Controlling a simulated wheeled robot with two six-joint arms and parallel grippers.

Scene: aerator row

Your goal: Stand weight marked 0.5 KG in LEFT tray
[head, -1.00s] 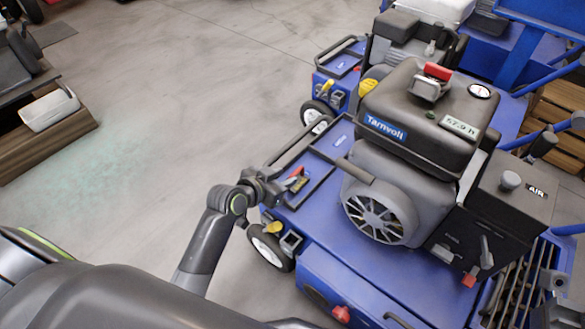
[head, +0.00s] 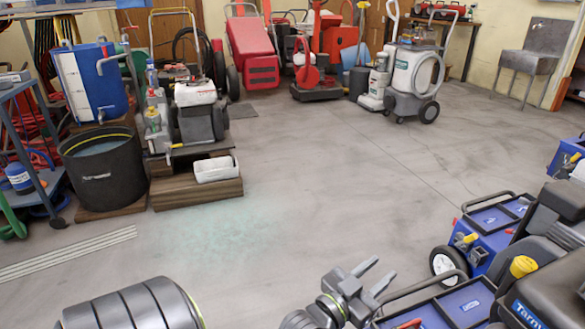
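My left gripper (head: 381,269) is in the lower middle of the head view. Its two fingers are spread, with nothing visible between them. It is near the left edge of the nearest blue aerator, whose black-rimmed blue tray (head: 456,301) shows at the bottom right. A small red item (head: 410,323) lies in that tray, partly cut off by the frame. A second black-rimmed blue tray (head: 493,215) is on the aerator behind it. The labels in both trays are too small to read. I cannot make out a weight marked 0.5 KG. My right gripper is not in view.
A white bin (head: 216,169) sits on a wooden platform at left, beside a large black tub (head: 103,174). A blue cart (head: 42,190) stands at the far left. Red machines and a grey-white extractor (head: 412,80) line the back. The middle floor is clear.

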